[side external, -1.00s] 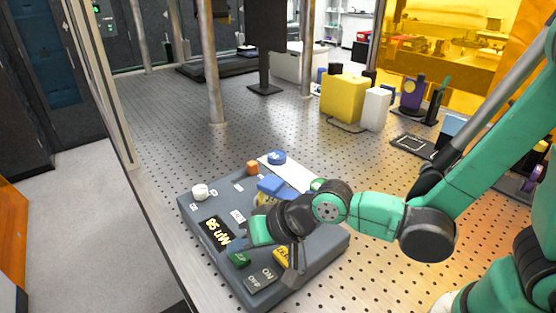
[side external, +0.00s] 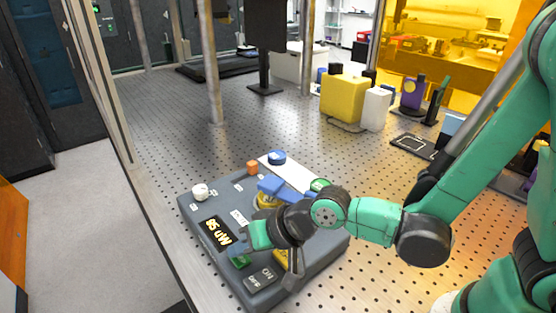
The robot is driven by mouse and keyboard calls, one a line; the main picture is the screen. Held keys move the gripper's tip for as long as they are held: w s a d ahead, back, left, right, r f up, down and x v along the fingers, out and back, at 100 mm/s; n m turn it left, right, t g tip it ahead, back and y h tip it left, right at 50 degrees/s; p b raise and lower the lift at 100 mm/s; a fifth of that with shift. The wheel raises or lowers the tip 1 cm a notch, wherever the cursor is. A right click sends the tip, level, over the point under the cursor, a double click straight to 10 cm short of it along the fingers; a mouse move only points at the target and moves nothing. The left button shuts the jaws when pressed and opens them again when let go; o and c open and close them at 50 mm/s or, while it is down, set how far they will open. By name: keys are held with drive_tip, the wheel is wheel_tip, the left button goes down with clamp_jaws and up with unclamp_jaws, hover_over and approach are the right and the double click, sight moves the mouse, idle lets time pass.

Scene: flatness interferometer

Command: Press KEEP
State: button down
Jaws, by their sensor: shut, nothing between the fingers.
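A dark grey control box (side external: 205,232) lies on the perforated table. Its display (side external: 215,231) reads about 85 uW. On its near part are a green button (side external: 240,262), a partly covered yellow button (side external: 281,256) and a dark ON/OFF switch (side external: 260,279). I cannot read a KEEP label on any of them. My gripper (side external: 293,283) reaches over the box from the right, pointing down beside the yellow button and the switch. It looks shut and empty; whether its tip touches the box I cannot tell. My wrist hides the box's middle.
A white knob (side external: 200,192), an orange block (side external: 252,168), a blue round knob (side external: 277,157) and a blue part over a yellow ring (side external: 264,201) sit on or near the box. A yellow block (side external: 343,98) and metal posts (side external: 212,70) stand farther back. The table's left middle is clear.

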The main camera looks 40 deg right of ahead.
sight(244, 258)
drive_tip(key=shift+r, duration=0.9)
drive_tip(key=shift+r, duration=0.1)
drive_tip(key=shift+r, duration=2.4)
drive_tip(key=s+d+r+n+h, duration=0.1)
drive_tip(key=s+d+h, duration=0.1)
drive_tip(key=d, duration=0.6)
drive_tip(key=s+d+h, duration=0.2)
drive_tip(key=d+h, duration=0.1)
drive_tip(key=d, duration=0.6)
drive_tip(key=shift+s+r+n, duration=0.2)
drive_tip(key=shift+r+n, duration=0.15)
drive_tip(key=shift+n, duration=0.05)
